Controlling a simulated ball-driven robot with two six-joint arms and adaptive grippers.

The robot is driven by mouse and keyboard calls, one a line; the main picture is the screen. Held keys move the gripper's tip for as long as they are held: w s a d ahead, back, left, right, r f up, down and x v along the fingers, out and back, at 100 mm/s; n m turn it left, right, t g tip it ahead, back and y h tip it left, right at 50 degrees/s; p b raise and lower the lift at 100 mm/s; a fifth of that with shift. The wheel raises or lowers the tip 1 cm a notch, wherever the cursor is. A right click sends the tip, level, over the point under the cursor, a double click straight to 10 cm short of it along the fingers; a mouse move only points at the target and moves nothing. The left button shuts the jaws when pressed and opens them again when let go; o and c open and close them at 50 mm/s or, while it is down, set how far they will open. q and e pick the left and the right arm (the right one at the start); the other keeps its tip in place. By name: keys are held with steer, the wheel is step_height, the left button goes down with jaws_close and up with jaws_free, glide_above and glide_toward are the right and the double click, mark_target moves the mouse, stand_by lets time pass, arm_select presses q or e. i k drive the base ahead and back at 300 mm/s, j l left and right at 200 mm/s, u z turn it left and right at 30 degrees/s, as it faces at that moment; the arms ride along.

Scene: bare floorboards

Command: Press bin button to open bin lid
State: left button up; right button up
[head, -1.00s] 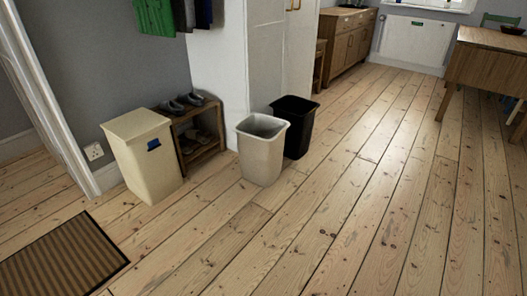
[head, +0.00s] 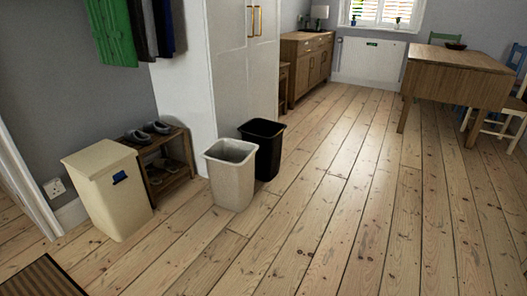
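A cream bin (head: 110,200) with a flat shut lid (head: 98,158) stands on the floorboards at the left, near the wall. A small dark blue patch (head: 119,178), which looks like the bin button, sits high on its front face. To its right stand a pale open-topped bin (head: 231,180) and a black open-topped bin (head: 267,150). Neither of my grippers is in the head view.
A wooden shoe rack (head: 170,167) with shoes stands between the cream bin and the white wardrobe (head: 235,75). A striped doormat (head: 40,278) lies at the lower left. A wooden table (head: 455,78) stands at the upper right. The middle floor is clear.

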mark_target(121, 173)
steer(key=i+j+u, duration=0.2)
steer(key=i+u, duration=0.2)
steer(key=i, duration=0.65)
steer(key=i+l+u, duration=0.15)
steer(key=i+u, duration=0.25)
steer(key=i, duration=0.65)
